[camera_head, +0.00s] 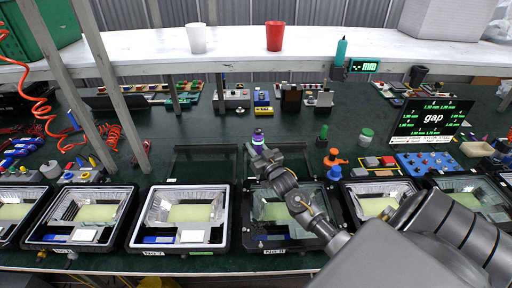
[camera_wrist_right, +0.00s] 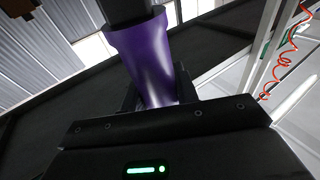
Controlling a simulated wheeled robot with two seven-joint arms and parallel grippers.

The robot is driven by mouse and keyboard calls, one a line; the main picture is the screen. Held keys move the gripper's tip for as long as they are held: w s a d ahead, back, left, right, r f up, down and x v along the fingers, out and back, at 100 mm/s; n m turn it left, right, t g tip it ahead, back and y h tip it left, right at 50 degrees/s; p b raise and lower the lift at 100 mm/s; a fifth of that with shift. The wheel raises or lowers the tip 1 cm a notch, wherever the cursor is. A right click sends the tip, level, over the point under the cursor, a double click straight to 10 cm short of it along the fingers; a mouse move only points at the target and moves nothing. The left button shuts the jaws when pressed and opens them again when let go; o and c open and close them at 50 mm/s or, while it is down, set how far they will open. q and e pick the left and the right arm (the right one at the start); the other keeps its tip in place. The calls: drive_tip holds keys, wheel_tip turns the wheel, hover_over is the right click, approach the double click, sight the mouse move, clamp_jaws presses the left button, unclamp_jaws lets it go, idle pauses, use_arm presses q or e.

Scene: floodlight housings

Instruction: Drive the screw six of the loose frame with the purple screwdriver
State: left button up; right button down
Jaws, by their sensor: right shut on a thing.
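The purple screwdriver (camera_head: 258,137) stands up from my right gripper (camera_head: 259,149), above the back edge of a floodlight housing (camera_head: 328,232). My right gripper is shut on its purple handle (camera_wrist_right: 152,62), which fills the middle of the right wrist view. The handle leans slightly there, and the screwdriver's tip is out of sight. I cannot tell which frame is loose. My left gripper is not in view.
More housings stand in a row along the front edge, left (camera_head: 29,238) and right. Orange parts (camera_head: 335,158) and a blue board (camera_head: 427,163) lie right of my gripper. Posts (camera_head: 98,75) rise at the left.

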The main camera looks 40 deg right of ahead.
drive_tip(key=shift+f+b, duration=0.4)
drive_tip(key=shift+f, duration=0.15)
idle(0.9)
drive_tip(key=shift+s+a+f+b, duration=0.15)
drive_tip(key=shift+f+b, duration=0.15)
drive_tip(key=shift+f, duration=0.35)
idle(1.7)
drive_tip(key=shift+r, duration=0.15)
drive_tip(key=shift+w+r+p, duration=0.2)
drive_tip(key=shift+r+p, duration=0.3)
drive_tip(key=shift+p, duration=0.2)
drive_tip(key=shift+s+r+p, duration=0.1)
drive_tip(key=shift+r+p, duration=0.55)
drive_tip(key=shift+r, duration=0.45)
